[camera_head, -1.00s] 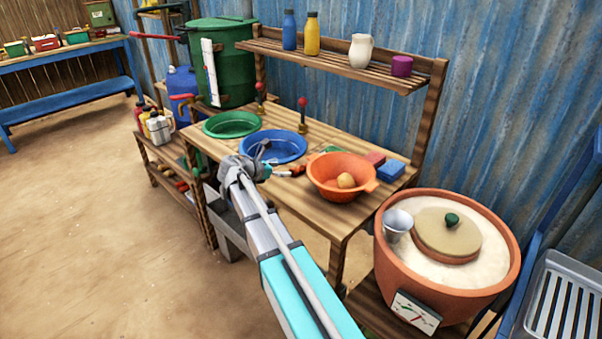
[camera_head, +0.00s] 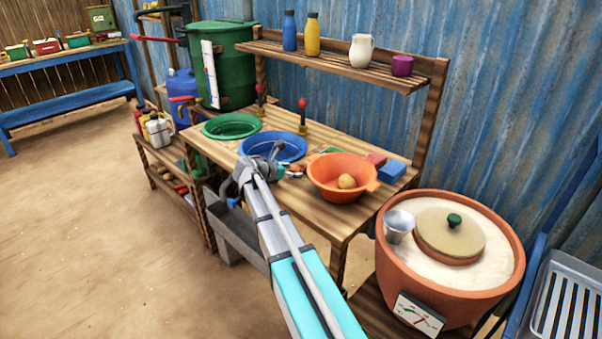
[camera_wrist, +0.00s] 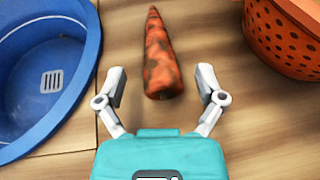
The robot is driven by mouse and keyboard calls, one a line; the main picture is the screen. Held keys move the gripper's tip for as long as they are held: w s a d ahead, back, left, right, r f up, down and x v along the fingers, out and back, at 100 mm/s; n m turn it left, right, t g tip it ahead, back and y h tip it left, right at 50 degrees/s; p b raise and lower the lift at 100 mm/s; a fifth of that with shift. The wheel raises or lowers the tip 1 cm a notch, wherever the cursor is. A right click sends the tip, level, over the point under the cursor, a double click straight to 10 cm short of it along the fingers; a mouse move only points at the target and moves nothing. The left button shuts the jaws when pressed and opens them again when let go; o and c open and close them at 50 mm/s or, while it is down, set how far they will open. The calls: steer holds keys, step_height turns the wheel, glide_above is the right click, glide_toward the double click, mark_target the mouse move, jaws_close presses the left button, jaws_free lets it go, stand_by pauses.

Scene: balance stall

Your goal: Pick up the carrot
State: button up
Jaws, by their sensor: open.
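The carrot (camera_wrist: 160,58) lies on the wooden table between the blue basin and the orange colander in the wrist view. It is orange with dark dirt patches, its thin tip pointing away from me. In the wrist view my gripper (camera_wrist: 162,88) is open and empty, its two fingers apart on either side of the carrot's thick near end. I cannot tell its height above the table. In the head view only a small orange bit of the carrot (camera_head: 294,169) shows beside my gripper (camera_head: 280,163); the arm and gripper hide much there.
The blue basin (camera_wrist: 82,72) is close on the left and the perforated orange colander (camera_wrist: 285,40) close on the right. The colander holds a round tan item (camera_head: 347,181). A green basin (camera_head: 232,126), a blue sponge (camera_head: 392,171) and a clay pot (camera_head: 400,275) stand around.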

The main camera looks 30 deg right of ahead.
steer(key=shift+x, duration=1)
jaws_close()
